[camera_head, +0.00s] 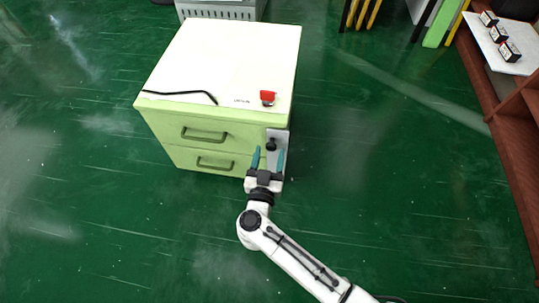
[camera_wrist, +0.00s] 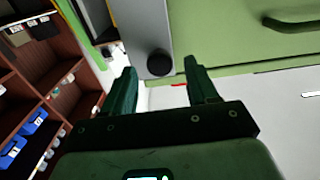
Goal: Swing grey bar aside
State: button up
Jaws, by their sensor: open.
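The grey bar (camera_head: 279,136) stands upright along the right front edge of a light green drawer cabinet (camera_head: 228,130). A round black knob (camera_head: 271,145) sticks out from it. In the wrist view the grey bar (camera_wrist: 143,30) runs down from the top edge, with the black knob (camera_wrist: 159,62) near its end. My gripper (camera_head: 269,158) is open, its two teal fingers pointing at the bar. In the wrist view the knob appears between the fingertips of my gripper (camera_wrist: 160,68). I cannot tell whether they touch it. My gripper partly hides the bar's lower part in the head view.
The cabinet has two drawers with green handles (camera_head: 204,135). A red object (camera_head: 267,97) and a black cable (camera_head: 180,94) lie on its white top. A brown shelf (camera_head: 513,130) with small boxes stands at the right. The green floor between is clear.

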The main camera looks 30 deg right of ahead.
jog(key=shift+w+d, duration=0.35)
jog(key=shift+w, duration=0.15)
jog(key=shift+c, duration=0.5)
grip_shut()
